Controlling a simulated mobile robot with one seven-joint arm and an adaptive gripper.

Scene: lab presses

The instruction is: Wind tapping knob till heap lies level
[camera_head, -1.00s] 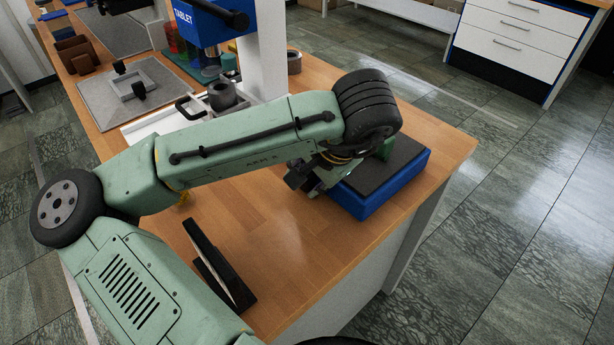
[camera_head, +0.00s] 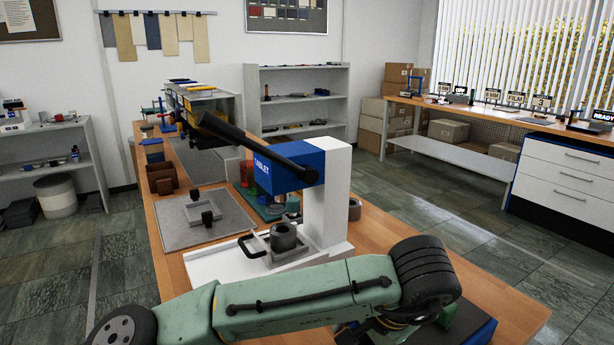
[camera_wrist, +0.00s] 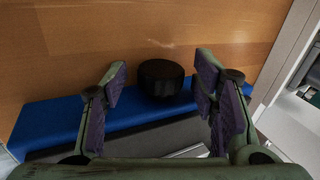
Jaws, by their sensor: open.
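A round black knob (camera_wrist: 161,78) shows in the wrist view at the front edge of a low blue box with a dark top (camera_wrist: 58,123). I take it for the tapping knob. My gripper (camera_wrist: 158,72) is open, with one finger on each side of the knob; gaps show on both sides and neither finger touches it. In the head view only a corner of the dark-topped box (camera_head: 484,334) shows at the lower right. My arm hides the knob and the fingers there. I see no heap in either view.
A white tablet press with a blue head (camera_head: 292,165) and long black lever (camera_head: 258,143) stands behind my arm. Bare wood (camera_head: 395,232) shows to the right.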

